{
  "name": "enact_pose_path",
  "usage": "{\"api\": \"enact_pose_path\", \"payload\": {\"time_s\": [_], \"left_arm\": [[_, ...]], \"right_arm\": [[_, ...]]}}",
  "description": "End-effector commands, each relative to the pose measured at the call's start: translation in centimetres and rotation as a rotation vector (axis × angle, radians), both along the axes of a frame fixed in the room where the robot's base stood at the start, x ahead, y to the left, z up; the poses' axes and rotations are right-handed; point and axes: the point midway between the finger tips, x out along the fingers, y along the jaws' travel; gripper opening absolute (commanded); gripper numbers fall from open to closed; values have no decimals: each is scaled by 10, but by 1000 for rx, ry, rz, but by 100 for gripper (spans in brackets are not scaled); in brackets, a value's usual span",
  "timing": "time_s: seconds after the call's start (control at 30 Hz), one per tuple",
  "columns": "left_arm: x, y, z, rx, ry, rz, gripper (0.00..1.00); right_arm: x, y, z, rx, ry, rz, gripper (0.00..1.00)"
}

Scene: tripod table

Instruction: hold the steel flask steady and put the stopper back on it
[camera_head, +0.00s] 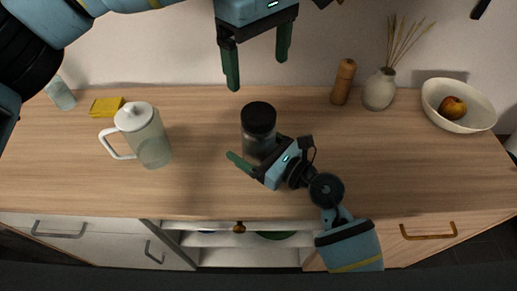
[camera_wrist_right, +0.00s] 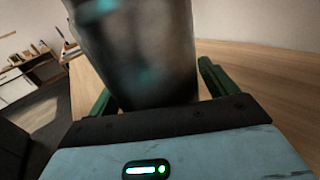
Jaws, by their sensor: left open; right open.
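The steel flask (camera_head: 259,144) stands upright on the wooden counter near the middle. A black, cap-like stopper (camera_head: 259,115) sits on its top; I cannot tell how firmly it is seated. My right gripper (camera_head: 256,148) is open at the flask's near side, low down. In the right wrist view the flask (camera_wrist_right: 150,55) stands between the two green fingers, with a gap on the right finger's side; its top is out of frame. My left gripper (camera_head: 258,72) is open and empty, above and behind the flask, fingers pointing down.
A white-lidded jug (camera_head: 150,140) stands left of the flask, with a yellow sponge (camera_head: 106,107) and a glass (camera_head: 61,94) behind it. A wooden mill (camera_head: 343,82), a vase (camera_head: 380,90) and a bowl (camera_head: 470,122) holding fruit stand at the back right. The counter's right front is clear.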

Motion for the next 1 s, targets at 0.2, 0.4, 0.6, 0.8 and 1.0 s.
{"api": "enact_pose_path", "payload": {"time_s": [0.2,0.4,0.6,0.8,1.0], "left_arm": [[0,0,-2,0,1,0,86],[1,0,-7,0,8,0,86],[2,0,-12,0,14,0,86],[2,0,-13,0,14,0,86],[2,0,-13,0,14,0,86]], "right_arm": [[-10,-14,-1,-3,0,-1,85],[-30,-39,-2,-2,2,0,85],[-44,-57,-2,-2,1,-1,85],[-48,-62,0,-1,1,0,85],[-48,-62,0,0,0,0,85]]}}
